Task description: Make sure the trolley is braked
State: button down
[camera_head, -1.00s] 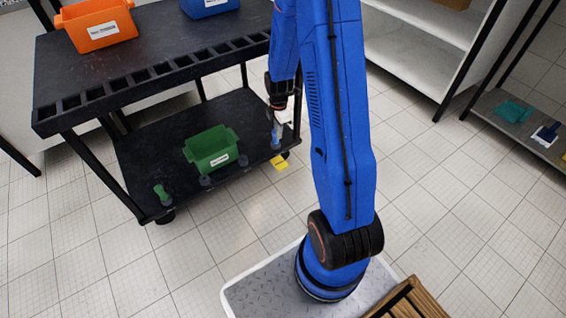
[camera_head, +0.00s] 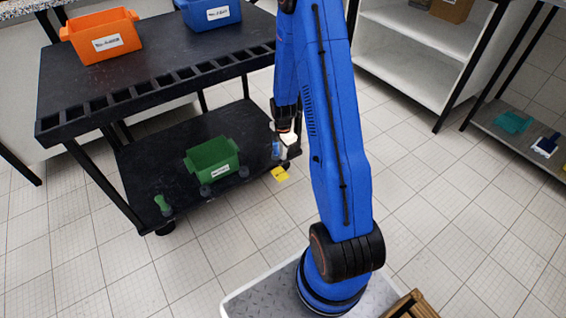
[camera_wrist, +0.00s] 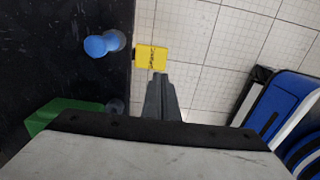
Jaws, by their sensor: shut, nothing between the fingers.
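The trolley (camera_head: 98,163) is a black two-shelf cart on dark castors. A yellow plate with dark marks (camera_head: 280,174) sticks out low at its near right corner, over the floor. It also shows in the wrist view (camera_wrist: 150,57), just beyond my fingertips. I cannot tell whether this plate is raised or pressed down. My gripper (camera_head: 290,140) points down at the trolley's right end, above and near the yellow plate. In the wrist view its fingers (camera_wrist: 160,82) are together and empty, with no clear contact on the plate. The castor behind the plate is mostly hidden.
A green bin (camera_head: 212,158), a blue peg (camera_head: 276,150) and a green peg (camera_head: 162,205) are on the lower shelf. Orange (camera_head: 100,36) and blue (camera_head: 210,12) bins stand on top. White shelving (camera_head: 410,45) is at the right. The tiled floor between is clear.

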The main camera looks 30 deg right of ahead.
aim_at(285, 179)
notch_tip(285, 179, down, 13)
jog(key=shift+f, duration=0.1)
dwell(0.6)
jog(key=shift+d, duration=0.1)
jog(key=shift+s+d+f+t, duration=0.15)
jog(key=shift+d+f+t, duration=0.05)
jog(key=shift+t, duration=0.2)
jog(key=shift+s+d+f+t, duration=0.1)
jog(key=shift+s+f+t, duration=0.1)
jog(key=shift+t, duration=0.3)
jog(key=shift+s+a+f+t, duration=0.25)
jog(key=shift+a+t, duration=0.15)
jog(key=shift+t, duration=0.1)
jog(key=shift+s+f, duration=0.35)
jog(key=shift+f, duration=0.25)
jog(key=shift+s+f, duration=0.25)
jog(key=shift+f, duration=0.35)
jog(key=shift+s+f, duration=0.2)
jog(key=shift+f, duration=0.5)
